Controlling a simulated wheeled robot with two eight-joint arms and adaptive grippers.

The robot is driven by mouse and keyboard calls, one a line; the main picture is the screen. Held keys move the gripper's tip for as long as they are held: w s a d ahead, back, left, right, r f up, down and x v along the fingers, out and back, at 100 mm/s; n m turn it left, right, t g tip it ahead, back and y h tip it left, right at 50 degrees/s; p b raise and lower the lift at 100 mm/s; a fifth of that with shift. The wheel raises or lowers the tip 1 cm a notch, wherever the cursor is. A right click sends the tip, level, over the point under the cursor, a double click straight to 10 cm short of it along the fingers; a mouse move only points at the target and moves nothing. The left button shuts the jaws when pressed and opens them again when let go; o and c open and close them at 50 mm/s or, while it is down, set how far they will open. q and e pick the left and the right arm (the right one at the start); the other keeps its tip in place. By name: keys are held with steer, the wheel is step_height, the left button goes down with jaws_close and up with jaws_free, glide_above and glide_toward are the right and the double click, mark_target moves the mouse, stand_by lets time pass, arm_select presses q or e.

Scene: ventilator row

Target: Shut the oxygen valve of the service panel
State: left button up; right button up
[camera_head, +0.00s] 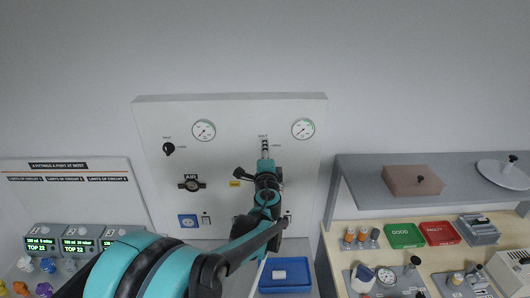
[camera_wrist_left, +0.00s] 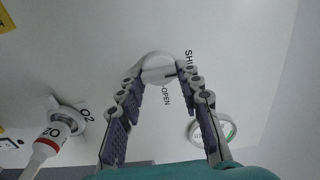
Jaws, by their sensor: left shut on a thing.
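The white service panel (camera_head: 231,120) stands upright against the wall. My left arm reaches up to its right half, and my left gripper (camera_head: 265,150) is at a valve just left of the right gauge. In the left wrist view my left gripper (camera_wrist_left: 160,82) has its two fingers on either side of a pale round valve knob (camera_wrist_left: 155,66), shut on it. A dark mark on the knob points toward the right finger. The panel labels SHUT (camera_wrist_left: 188,61) and OPEN (camera_wrist_left: 166,96) are beside the knob. The head view mostly hides the knob. My right gripper is not in view.
A second valve with a black knob (camera_head: 168,149) and the AIR outlet (camera_head: 191,184) are on the panel's left half. Gauges (camera_head: 204,130) (camera_head: 303,128) sit above. The O2 outlet (camera_wrist_left: 68,115) has a red-banded fitting. A blue tray (camera_head: 285,287) lies below; a shelf (camera_head: 360,180) is right.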

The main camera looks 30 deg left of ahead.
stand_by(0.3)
arm_select(q)
steer(key=o, duration=1.1)
steer(key=shift+o, duration=0.2)
steer(key=shift+s, duration=0.1)
steer(key=v, duration=1.2)
steer(key=shift+s+a+f, duration=0.1)
steer(key=shift+f, duration=0.05)
